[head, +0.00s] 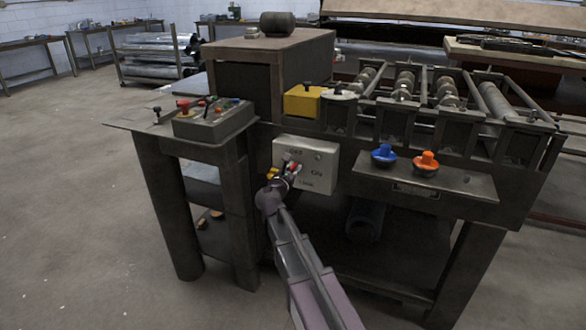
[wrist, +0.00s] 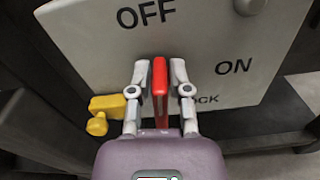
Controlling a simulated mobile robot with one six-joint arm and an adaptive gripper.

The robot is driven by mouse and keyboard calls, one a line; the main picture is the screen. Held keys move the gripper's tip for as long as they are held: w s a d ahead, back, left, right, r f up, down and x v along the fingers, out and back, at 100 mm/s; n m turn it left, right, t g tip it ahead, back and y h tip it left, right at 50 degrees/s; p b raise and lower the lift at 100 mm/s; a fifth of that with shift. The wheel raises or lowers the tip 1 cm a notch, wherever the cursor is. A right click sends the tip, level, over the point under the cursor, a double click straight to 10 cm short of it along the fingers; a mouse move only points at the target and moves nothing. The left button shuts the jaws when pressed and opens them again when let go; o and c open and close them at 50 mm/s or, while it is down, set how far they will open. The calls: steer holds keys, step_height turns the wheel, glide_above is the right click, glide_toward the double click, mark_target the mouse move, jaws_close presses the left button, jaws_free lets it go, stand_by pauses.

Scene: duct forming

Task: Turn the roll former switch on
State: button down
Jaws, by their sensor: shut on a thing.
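The roll former switch box (head: 318,180) is a light grey panel on the front of the machine. It also fills the top of the wrist view (wrist: 95,25), with the labels OFF at top, ON at right and a partly covered LOCK below. Its red switch handle (wrist: 159,92) stands between my two fingers. My gripper (head: 286,174) is shut on this red handle, with one finger touching each side. A yellow piece (wrist: 107,106) sits left of the gripper at the box's lower left. The handle's base is partly hidden by the gripper.
The roll former's rollers (head: 404,85) lie on top. Right of the box, a shelf holds a blue knob (head: 384,153) and an orange knob (head: 426,160). A control box (head: 213,122) with a red button stands on the left table. Open floor lies left.

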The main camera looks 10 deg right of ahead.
steer(key=m, duration=0.4)
steer(key=shift+s+d+f, duration=0.2)
steer(key=shift+s, duration=0.05)
steer(key=shift+d+f+m+b, duration=0.1)
steer(key=shift+f+m+b, duration=0.15)
steer(key=shift+m, duration=1.8)
steer(key=shift+d+f+m+b, duration=0.1)
steer(key=shift+f+m+b, duration=0.1)
steer(key=shift+m, duration=1.8)
steer(key=shift+f+m+b, duration=0.2)
steer(key=shift+m+b, duration=0.05)
steer(key=shift+m, duration=1.8)
steer(key=shift+w, duration=0.1)
steer(key=c, duration=0.8)
jaws_free()
steer(key=shift+r, duration=0.1)
steer(key=shift+o, duration=0.5)
